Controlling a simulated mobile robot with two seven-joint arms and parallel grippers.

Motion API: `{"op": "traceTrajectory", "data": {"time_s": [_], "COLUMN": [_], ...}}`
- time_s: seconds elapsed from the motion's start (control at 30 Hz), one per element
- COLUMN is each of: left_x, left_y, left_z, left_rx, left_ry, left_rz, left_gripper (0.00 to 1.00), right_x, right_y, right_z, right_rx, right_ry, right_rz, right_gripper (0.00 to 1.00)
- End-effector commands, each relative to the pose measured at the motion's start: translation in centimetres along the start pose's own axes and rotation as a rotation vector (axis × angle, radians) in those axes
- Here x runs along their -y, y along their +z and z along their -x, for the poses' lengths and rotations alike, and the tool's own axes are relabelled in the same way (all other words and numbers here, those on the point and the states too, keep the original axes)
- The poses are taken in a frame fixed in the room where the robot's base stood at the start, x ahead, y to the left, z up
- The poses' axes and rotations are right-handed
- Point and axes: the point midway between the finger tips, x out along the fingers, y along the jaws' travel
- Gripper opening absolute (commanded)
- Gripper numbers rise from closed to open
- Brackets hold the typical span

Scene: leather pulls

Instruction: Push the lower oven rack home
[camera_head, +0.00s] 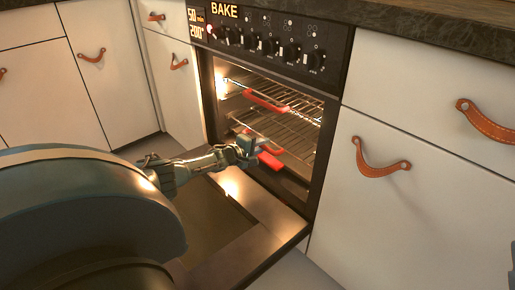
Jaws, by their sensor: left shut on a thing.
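The lower oven rack (297,143) is a wire rack inside the lit oven, with a red front handle (269,160). My left gripper (254,149) reaches in from the left over the open door and is shut on the red handle of the lower rack. The gripper hides part of this handle and of the rack's front left. How deep the rack sits is hard to tell. My right gripper is not in view.
The upper rack (293,103) with its own red handle (264,100) sits just above. The oven door (266,222) is folded down below my left arm. White cabinets with leather pulls (378,160) flank the oven. Control knobs (289,53) line the panel above.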

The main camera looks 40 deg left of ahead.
Motion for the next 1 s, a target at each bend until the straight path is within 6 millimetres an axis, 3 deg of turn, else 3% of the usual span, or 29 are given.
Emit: {"op": "traceTrajectory", "data": {"time_s": [0.4, 0.43, 0.63, 1.0], "left_x": [0.18, 0.18, 0.04, -0.23], "left_y": [0.42, 0.41, 0.22, 0.06], "left_z": [-0.3, -0.3, -0.25, 0.5], "left_rx": [0.008, 0.008, 0.004, 0.002], "left_ry": [-0.005, -0.005, -0.003, -0.003], "left_rz": [-0.004, -0.005, -0.004, -0.003], "left_gripper": [0.0, 0.18, 0.34, 0.34], "right_x": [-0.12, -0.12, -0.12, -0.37], "right_y": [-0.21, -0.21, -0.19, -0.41], "right_z": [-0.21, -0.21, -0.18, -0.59], "right_rx": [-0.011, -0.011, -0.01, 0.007], "right_ry": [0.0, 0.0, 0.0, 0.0], "right_rz": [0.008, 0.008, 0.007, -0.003], "right_gripper": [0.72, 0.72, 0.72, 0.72]}}
